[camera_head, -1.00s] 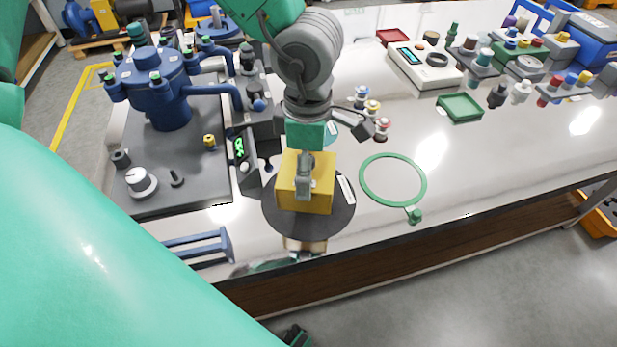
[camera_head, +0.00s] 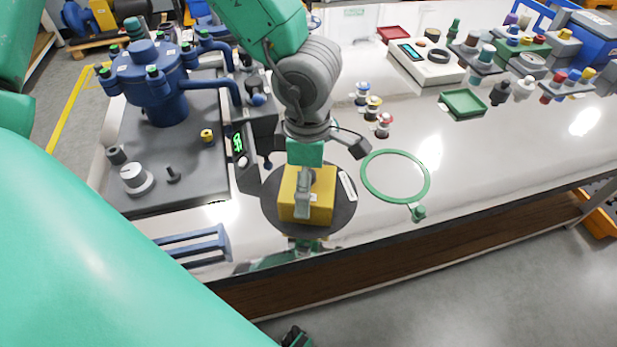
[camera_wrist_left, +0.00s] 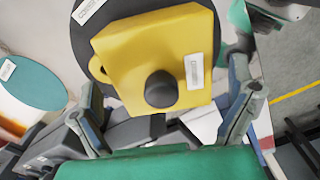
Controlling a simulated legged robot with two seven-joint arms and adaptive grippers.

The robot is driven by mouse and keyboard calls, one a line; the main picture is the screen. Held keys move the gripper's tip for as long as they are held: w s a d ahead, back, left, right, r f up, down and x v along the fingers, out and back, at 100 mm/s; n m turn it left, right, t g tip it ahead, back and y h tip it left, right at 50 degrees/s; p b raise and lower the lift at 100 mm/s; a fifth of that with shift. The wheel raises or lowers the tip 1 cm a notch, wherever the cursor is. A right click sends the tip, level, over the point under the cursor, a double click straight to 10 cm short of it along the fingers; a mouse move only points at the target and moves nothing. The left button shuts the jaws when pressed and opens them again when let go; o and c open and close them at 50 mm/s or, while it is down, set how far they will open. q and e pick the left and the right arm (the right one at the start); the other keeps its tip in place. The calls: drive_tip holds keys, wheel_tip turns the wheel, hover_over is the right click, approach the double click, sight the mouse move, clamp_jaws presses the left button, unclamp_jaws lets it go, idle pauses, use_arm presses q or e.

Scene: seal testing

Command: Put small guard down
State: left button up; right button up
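The yellow block (camera_head: 322,205), which I take to be the small guard, is at a dark round pad (camera_head: 345,212) near the bench's front edge. I cannot tell whether its underside touches the pad. My left gripper (camera_head: 306,196) is above it, pointing down, with one finger against the near face. In the left wrist view the fingers (camera_wrist_left: 165,95) flank the yellow block (camera_wrist_left: 130,55), which shows a black knob and a white label; the dark pad (camera_wrist_left: 84,45) lies behind it. Finger contact is hard to see there.
A green ring (camera_head: 364,186) lies just right of the pad. A blue valve rig (camera_head: 168,105) on a dark base stands left. A blue bracket (camera_head: 190,243) is at the front left edge. Small colored fittings (camera_head: 373,106) stand behind. Clear bench lies right of the ring.

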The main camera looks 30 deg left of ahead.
use_arm(q)
drive_tip(key=shift+r, duration=0.1)
wheel_tip(320, 180, up, 12)
drive_tip(key=p, duration=0.4)
drive_tip(key=shift+p, duration=0.35)
drive_tip(key=shift+d, duration=0.1)
